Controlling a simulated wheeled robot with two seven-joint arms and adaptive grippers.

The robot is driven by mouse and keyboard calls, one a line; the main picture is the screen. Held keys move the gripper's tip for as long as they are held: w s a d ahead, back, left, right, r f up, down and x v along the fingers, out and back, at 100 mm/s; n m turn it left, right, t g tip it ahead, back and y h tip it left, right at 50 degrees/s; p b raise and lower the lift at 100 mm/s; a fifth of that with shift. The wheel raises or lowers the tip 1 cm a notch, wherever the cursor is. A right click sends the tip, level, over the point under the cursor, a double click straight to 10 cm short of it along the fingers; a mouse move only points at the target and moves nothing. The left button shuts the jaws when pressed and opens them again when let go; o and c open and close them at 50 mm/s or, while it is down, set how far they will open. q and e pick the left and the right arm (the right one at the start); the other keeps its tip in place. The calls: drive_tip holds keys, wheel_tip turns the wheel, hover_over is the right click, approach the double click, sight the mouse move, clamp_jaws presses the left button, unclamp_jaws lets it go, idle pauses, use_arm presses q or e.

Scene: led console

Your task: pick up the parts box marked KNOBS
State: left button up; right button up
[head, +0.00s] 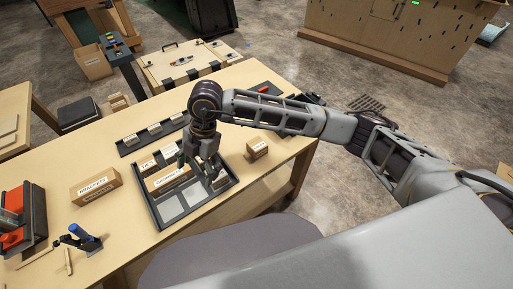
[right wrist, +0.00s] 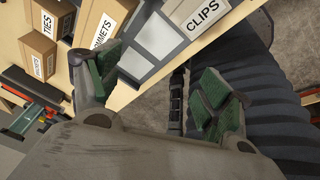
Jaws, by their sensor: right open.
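No box label that I can read says KNOBS. My right gripper (head: 203,172) is open and empty above the dark tray (head: 160,222), and hides part of it. Its green-padded fingers also show in the right wrist view (right wrist: 158,75), apart. In the tray, a box marked TIES (head: 147,163) and a longer box whose label ends in METS (head: 160,180) stand at the left, beside bare grey squares. A small box (head: 257,149) stands right of the tray; the right wrist view shows a box marked CLIPS (right wrist: 205,20). My left gripper is out of view.
A box marked BRACKETS (head: 96,187) stands left of the tray. A blue-handled tool (head: 84,238) and a red and black device (head: 22,220) are at front left. The table's front right corner is clear.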

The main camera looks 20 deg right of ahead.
drive_tip(key=w+d+r+m+t+h, duration=0.1)
drive_tip(key=w+d+h, duration=0.3)
drive_tip(key=d, duration=0.4)
drive_tip(key=w+d+r+m+t+h, duration=0.1)
drive_tip(key=w+d+m+t+h, duration=0.1)
drive_tip(key=d, duration=0.6)
drive_tip(key=w+m+h, duration=0.1)
drive_tip(key=w+h, duration=0.1)
drive_tip(key=w, duration=0.1)
drive_tip(key=shift+r+m, duration=0.35)
drive_tip(key=shift+m, duration=0.05)
drive_tip(key=shift+f, duration=0.1)
